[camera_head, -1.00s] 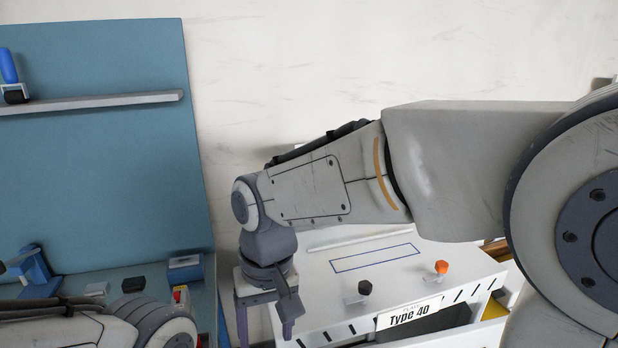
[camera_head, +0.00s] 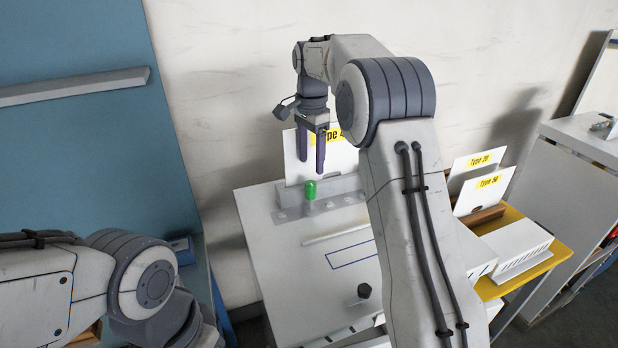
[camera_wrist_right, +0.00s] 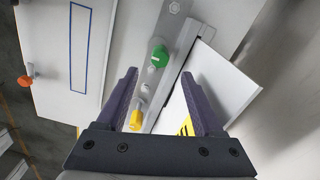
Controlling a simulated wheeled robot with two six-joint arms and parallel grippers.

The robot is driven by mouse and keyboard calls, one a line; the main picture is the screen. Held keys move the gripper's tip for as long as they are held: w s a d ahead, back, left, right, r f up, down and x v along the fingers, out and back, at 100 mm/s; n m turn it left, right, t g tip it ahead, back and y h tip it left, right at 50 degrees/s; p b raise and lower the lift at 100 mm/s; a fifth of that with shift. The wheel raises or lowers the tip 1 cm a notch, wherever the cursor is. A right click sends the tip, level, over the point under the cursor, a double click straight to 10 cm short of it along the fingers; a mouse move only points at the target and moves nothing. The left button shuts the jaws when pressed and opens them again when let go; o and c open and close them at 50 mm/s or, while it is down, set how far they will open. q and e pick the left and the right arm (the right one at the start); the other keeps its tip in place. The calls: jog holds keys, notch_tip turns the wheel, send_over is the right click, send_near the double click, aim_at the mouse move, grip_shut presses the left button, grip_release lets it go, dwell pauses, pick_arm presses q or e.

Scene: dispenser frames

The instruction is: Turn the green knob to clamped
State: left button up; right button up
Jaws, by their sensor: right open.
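The green knob (camera_head: 310,189) stands on a grey metal strip at the back of the white dispenser top, in front of a white plate with a yellow label. It also shows in the right wrist view (camera_wrist_right: 159,55), beyond the fingertips. My right gripper (camera_head: 312,168) is open and empty, pointing down just above and behind the green knob, apart from it. In the right wrist view its two dark fingers (camera_wrist_right: 160,80) stand wide apart. A yellow knob (camera_wrist_right: 136,119) lies nearer the left finger. My left arm shows at lower left; its gripper is out of view.
An orange knob (camera_wrist_right: 26,80) shows in the wrist view. Type-labelled cards (camera_head: 484,190) stand on a yellow shelf at right. A blue panel (camera_head: 80,150) is at left.

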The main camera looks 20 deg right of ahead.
aim_at(311, 183)
notch_tip(311, 183, down, 7)
jog(key=shift+a+p, duration=0.1)
jog(key=shift+p, duration=0.8)
grip_shut()
